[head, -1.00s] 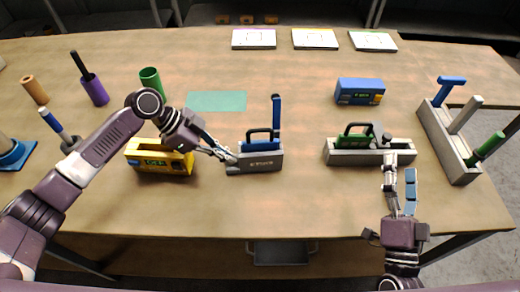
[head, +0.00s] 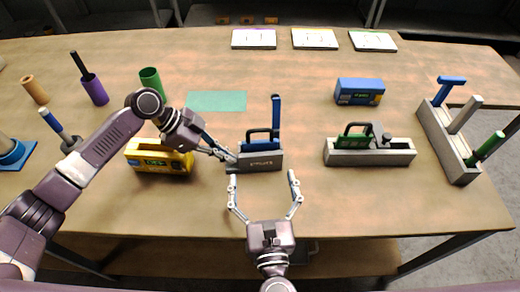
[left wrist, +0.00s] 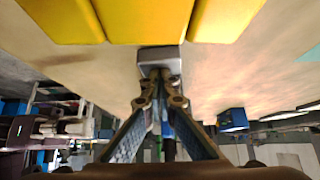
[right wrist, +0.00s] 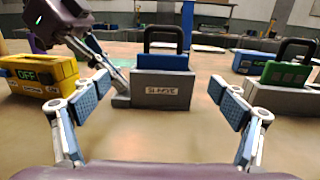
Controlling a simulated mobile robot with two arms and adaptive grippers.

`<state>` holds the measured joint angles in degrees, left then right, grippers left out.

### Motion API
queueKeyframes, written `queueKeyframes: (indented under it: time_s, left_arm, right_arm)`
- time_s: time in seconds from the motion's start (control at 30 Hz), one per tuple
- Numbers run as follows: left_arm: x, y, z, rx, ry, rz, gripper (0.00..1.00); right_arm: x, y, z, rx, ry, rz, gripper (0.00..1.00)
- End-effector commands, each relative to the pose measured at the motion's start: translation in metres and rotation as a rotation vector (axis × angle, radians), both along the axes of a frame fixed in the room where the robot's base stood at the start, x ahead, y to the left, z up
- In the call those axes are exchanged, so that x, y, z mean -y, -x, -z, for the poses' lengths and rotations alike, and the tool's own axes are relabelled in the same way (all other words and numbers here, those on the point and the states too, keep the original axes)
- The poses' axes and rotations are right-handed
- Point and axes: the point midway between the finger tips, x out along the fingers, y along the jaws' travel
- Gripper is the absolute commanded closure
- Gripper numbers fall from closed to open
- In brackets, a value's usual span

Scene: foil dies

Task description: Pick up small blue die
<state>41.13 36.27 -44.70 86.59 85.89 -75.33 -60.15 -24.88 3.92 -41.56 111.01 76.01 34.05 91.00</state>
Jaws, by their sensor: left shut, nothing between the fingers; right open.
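The small blue die (head: 263,146), with a black loop handle, sits in a grey holder (head: 255,163) at the table's middle. In the right wrist view the blue die (right wrist: 165,61) stands upright in the labelled holder (right wrist: 190,85). My left gripper (head: 234,160) is shut and empty at the holder's left end; whether it touches is unclear. The left wrist view shows its closed fingers (left wrist: 158,76) against a grey block. My right gripper (head: 263,178) is open and empty in front of the holder, its fingers spread wide. The right wrist view shows both fingers (right wrist: 160,88) apart.
A tall blue lever (head: 276,110) rises behind the die. A green die (head: 353,142) sits in another grey holder (head: 370,157) to the right. The table between the holders is clear.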

Motion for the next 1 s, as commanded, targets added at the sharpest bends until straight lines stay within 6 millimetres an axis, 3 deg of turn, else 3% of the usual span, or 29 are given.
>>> queueKeyframes:
  time_s: [0.2,0.47,0.7,1.0]
  left_arm:
    - [-0.002,0.004,0.007,-0.013,-0.011,0.003,1.0]
    - [-0.002,0.004,0.007,-0.013,-0.011,0.003,1.0]
    - [-0.002,0.004,0.007,-0.013,-0.011,0.003,1.0]
    - [-0.002,0.004,0.007,-0.012,-0.011,0.002,1.0]
  right_arm:
    - [-0.003,-0.039,-0.001,0.003,0.001,0.002,0.1]
    - [-0.004,-0.06,-0.002,0.003,0.004,0.002,0.1]
    - [-0.005,-0.095,-0.004,0.004,0.006,0.001,0.1]
    - [-0.006,-0.106,-0.003,0.002,0.006,0.002,0.1]
